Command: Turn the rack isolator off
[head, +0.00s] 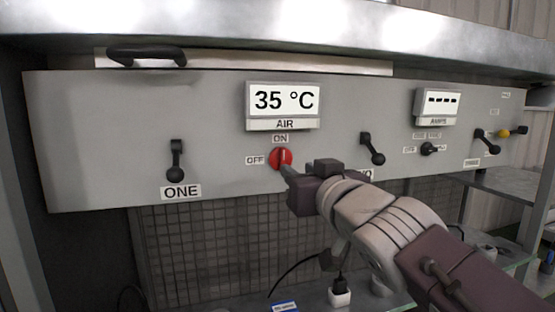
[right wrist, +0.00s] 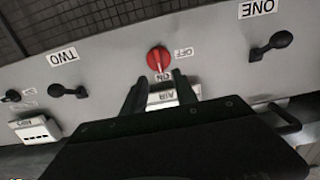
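A red round rotary switch (head: 281,158) sits on the grey panel, below the AIR display, with an ON label (head: 280,139) above it and an OFF label (head: 255,160) to its left. Its ridge looks upright, towards ON. In the right wrist view the red switch (right wrist: 158,60) appears upside down. My right gripper (head: 288,172) is at the switch's lower right in the head view. In the right wrist view its two fingers (right wrist: 159,82) are apart with nothing between them, and the switch shows just beyond their tips. I cannot tell whether they touch it. My left gripper is not in view.
Black levers stand at ONE (head: 176,160) and near TWO (head: 372,149). The display (head: 283,101) reads 35 °C. An AMPS meter (head: 437,103), more small levers and a yellow knob (head: 502,133) are to the right. A metal shelf overhangs the panel.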

